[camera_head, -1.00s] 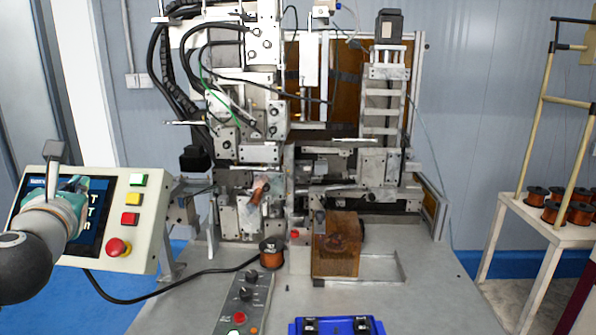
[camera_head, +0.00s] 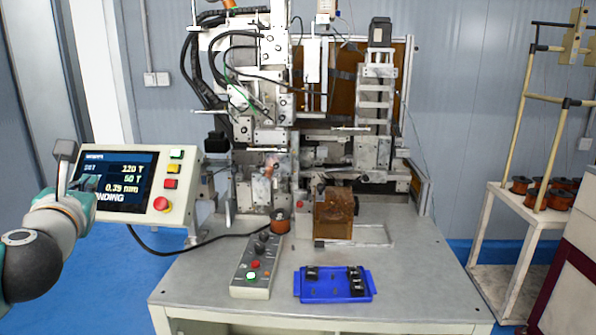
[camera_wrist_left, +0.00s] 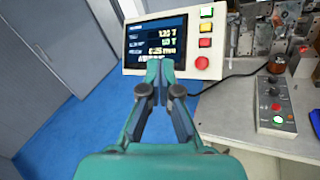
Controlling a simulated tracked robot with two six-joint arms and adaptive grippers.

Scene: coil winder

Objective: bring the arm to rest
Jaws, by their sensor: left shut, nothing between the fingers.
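My left gripper (camera_head: 80,184) is at the left of the head view, in front of the left edge of the control panel (camera_head: 186,196). In the left wrist view its fingers (camera_wrist_left: 159,68) are together and empty, overlapping the lower edge of the panel's screen (camera_wrist_left: 157,40). I cannot tell whether they touch the panel. My right gripper is not in view.
The coil winder (camera_head: 262,130) stands on a grey table (camera_head: 205,283). On the table are a button box (camera_head: 252,268) with a green light, a copper spool (camera_head: 280,222) and a blue tray (camera_head: 335,286) with black parts. A shelf with spools (camera_head: 527,213) stands right.

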